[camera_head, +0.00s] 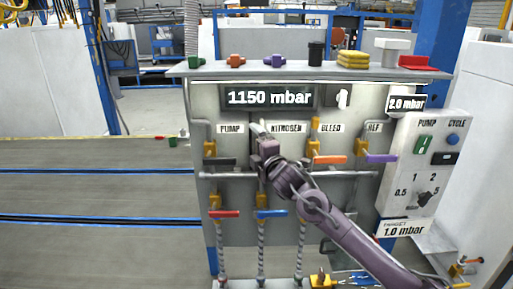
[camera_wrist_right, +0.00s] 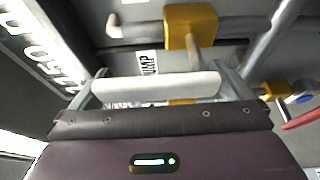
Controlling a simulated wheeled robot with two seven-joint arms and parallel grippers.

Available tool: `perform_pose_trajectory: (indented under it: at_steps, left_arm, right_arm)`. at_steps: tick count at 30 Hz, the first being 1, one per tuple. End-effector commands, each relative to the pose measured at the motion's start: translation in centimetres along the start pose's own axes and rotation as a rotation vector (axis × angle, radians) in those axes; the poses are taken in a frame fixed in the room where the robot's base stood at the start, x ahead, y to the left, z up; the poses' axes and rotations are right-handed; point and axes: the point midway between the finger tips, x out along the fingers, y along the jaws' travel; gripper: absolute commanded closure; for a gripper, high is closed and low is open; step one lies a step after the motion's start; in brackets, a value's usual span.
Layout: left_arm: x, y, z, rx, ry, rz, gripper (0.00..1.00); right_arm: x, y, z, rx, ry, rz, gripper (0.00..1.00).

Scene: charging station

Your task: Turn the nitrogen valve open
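The NITROGEN label (camera_head: 287,128) is on the grey panel (camera_head: 345,215) in the head view. My right gripper (camera_head: 262,142) is in front of the valve spot there and hides the valve body. In the right wrist view a white bar-shaped handle (camera_wrist_right: 160,86) runs across between my right gripper's two fingers, which stand apart near its ends. I take it for the nitrogen valve's handle. It looks upright along the panel, as the PUMP label appears turned in that view. Whether the fingers touch it I cannot tell. My left gripper is not in view.
The pump valve (camera_head: 209,148) is close left, with a dark handle. The bleed valve (camera_head: 313,147) is close right, with an orange handle. Red (camera_head: 224,213) and blue (camera_head: 272,213) handles sit below. The display (camera_head: 268,97) reads 1150 mbar. Small items line the shelf above.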

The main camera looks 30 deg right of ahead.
Motion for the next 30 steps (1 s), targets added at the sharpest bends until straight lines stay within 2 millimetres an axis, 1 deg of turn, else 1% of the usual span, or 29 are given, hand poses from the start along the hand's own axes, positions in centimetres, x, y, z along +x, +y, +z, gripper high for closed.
perform_pose_trajectory:
  at_steps: [5,8,11,18,21,25,30]
  left_arm:
    - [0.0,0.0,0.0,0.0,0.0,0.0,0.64]
    - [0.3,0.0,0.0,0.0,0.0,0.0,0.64]
    - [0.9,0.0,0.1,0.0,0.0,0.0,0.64]
    - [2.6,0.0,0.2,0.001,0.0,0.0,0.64]
    - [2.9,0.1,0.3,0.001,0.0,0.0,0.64]
    - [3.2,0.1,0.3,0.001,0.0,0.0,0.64]
    - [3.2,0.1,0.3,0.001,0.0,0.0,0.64]
  right_arm:
    - [0.0,0.1,0.0,0.002,-0.001,0.003,0.0]
    - [-0.4,0.0,0.1,0.002,-0.001,0.003,0.0]
    - [-1.5,-0.3,0.1,0.001,-0.001,0.002,0.0]
    - [-5.4,-0.4,-0.1,-0.002,0.001,0.0,0.0]
    - [-6.6,-0.3,0.0,0.0,0.0,0.0,0.0]
    - [-7.5,-0.2,0.0,0.001,0.0,0.0,0.0]
    - [-7.8,0.0,0.0,0.0,0.0,0.001,0.0]
